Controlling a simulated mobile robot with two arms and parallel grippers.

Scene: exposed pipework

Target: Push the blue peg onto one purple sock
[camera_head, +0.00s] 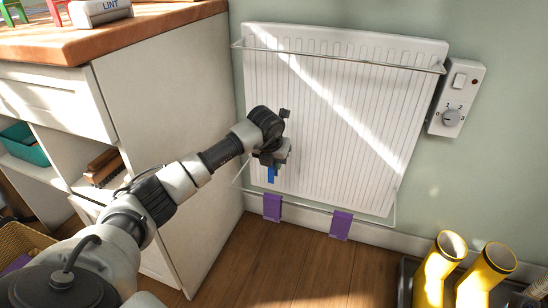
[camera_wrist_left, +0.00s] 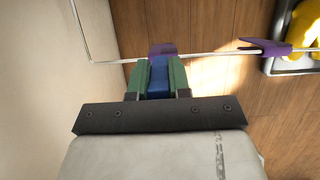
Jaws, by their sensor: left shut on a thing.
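Two purple socks hang over the low rail in front of the white radiator. The left purple sock (camera_head: 272,207) is just below my left gripper, and the right purple sock (camera_head: 340,224) hangs further along the rail. My left gripper (camera_head: 271,163) is shut on the blue peg (camera_head: 271,175), which points down above the left sock. In the left wrist view the blue peg (camera_wrist_left: 158,78) sits between the green fingers, with the left sock (camera_wrist_left: 162,49) right beyond its tip. I cannot tell whether they touch. The right sock shows at the upper right there (camera_wrist_left: 265,47). My right gripper is not in view.
The white radiator (camera_head: 340,120) with its wire rails stands against the wall, with a control box (camera_head: 456,98) at right. A white cabinet (camera_head: 165,130) stands close on the left. Yellow boots (camera_head: 440,265) stand on a tray at lower right.

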